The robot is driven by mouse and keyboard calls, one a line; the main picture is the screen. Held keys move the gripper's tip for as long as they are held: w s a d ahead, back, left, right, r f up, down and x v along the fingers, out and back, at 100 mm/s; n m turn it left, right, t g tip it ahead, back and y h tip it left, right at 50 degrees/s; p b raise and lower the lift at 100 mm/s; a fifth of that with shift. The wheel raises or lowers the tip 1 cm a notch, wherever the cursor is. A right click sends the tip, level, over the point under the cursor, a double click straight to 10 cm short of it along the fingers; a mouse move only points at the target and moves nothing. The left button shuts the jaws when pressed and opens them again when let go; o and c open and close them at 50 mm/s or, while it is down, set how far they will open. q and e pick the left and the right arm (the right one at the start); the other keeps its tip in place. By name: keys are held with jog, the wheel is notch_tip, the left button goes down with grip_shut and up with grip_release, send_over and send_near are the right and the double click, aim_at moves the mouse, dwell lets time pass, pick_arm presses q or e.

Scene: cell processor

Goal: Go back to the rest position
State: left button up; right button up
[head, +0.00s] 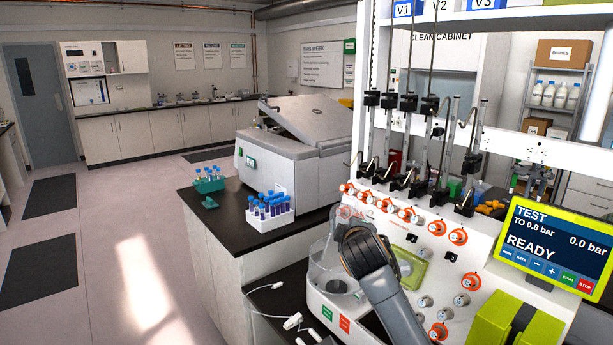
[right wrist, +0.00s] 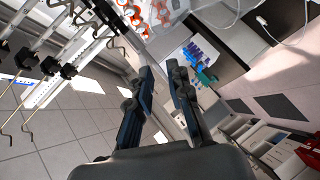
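My right gripper (right wrist: 161,70) shows in the right wrist view. Its two dark fingers stand apart with nothing between them, so it is open and empty. In the head view a grey link of my arm reaches up in front of the white cell processor (head: 405,238), and the gripper's fingers are not clearly seen there. The processor carries orange-ringed knobs and a screen (head: 556,246) reading TEST, 0.0 bar, READY. My left gripper is in neither view.
A white rack of blue-capped tubes (head: 268,222) and a green rack (head: 210,187) stand on the dark bench left of the processor. A grey lidded machine (head: 290,150) stands behind them. Metal rods with black clamps (head: 372,98) rise above the processor. The floor at left is clear.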

jog(key=s+d+f+m+g, duration=0.3)
jog(key=s+f, duration=0.9)
jog(key=s+d+f+m+g, duration=0.2)
jog(key=s+f+m+g, duration=0.1)
jog(key=s+f, duration=0.9)
jog(key=s+d+f+m+g, duration=0.2)
jog(key=s, duration=0.7)
jog(key=s+d+f+m+g+y, duration=0.1)
jog(key=s+f, duration=0.1)
jog(key=s, duration=0.6)
jog(key=s+d+f+m+g, duration=0.2)
jog(key=s, duration=0.7)
notch_tip(320, 180, down, 30)
jog(key=s+g+b, duration=0.1)
jog(key=s+b, duration=0.1)
jog(key=b, duration=0.1)
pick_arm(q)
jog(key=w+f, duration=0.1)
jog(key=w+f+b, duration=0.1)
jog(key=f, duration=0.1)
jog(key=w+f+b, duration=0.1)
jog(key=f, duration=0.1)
pick_arm(e)
jog(key=s+d+f+g, duration=0.1)
jog(key=s+d+f, duration=0.1)
jog(key=s+f, duration=1.4)
jog(key=shift+d+f, duration=0.25)
jog(key=shift+f, duration=0.35)
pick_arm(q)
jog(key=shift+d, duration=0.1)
